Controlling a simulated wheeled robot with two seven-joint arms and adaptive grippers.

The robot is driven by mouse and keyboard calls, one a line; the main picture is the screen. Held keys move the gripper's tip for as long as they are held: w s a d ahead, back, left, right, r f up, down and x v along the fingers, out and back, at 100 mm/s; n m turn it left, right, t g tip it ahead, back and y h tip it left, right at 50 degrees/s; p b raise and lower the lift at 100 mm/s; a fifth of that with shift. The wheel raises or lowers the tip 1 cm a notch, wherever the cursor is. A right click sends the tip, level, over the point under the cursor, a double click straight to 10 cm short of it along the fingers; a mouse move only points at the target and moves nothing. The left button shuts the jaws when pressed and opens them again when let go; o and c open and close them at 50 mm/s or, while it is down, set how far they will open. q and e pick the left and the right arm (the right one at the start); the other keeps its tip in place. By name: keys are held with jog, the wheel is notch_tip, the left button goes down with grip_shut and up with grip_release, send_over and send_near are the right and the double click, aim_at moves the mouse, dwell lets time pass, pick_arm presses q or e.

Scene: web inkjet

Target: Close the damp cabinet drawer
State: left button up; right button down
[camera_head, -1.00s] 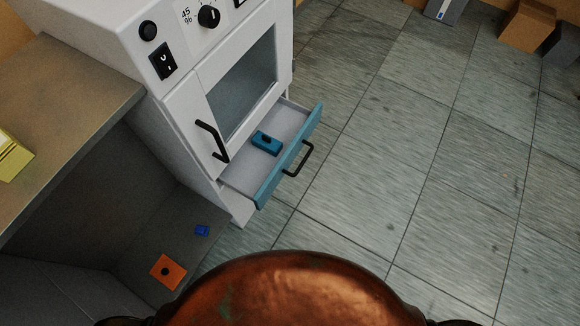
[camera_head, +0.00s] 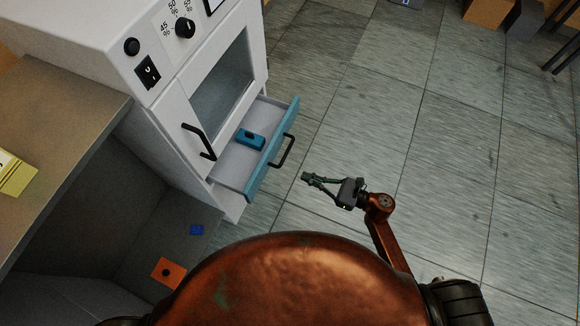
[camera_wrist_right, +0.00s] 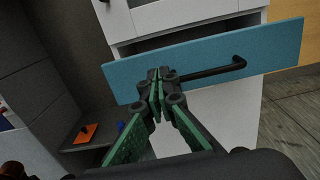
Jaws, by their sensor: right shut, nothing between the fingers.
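The white damp cabinet (camera_head: 200,90) stands at the left in the head view. Its drawer, with a blue front (camera_head: 272,150) and a black handle (camera_head: 284,151), is pulled out. A blue block (camera_head: 250,139) lies in the drawer. My right gripper (camera_head: 307,177) is shut and empty, to the right of the drawer front and apart from it in the head view. In the right wrist view its closed fingertips (camera_wrist_right: 157,75) appear in front of the blue drawer front (camera_wrist_right: 210,58), left of the handle (camera_wrist_right: 215,70). My left gripper is out of view.
A grey bench (camera_head: 75,120) adjoins the cabinet's left side. An orange piece (camera_head: 168,273) and a small blue piece (camera_head: 197,230) lie on its lower shelf. Boxes (camera_head: 488,12) stand at the far right. The tiled floor (camera_head: 400,120) right of the drawer is clear.

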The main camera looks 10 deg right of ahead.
aim_at(265, 160)
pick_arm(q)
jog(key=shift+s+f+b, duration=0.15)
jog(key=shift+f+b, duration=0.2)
pick_arm(e)
jog(key=x, duration=1.3)
jog(key=shift+w+a, duration=0.15)
jog(key=shift+a, duration=0.05)
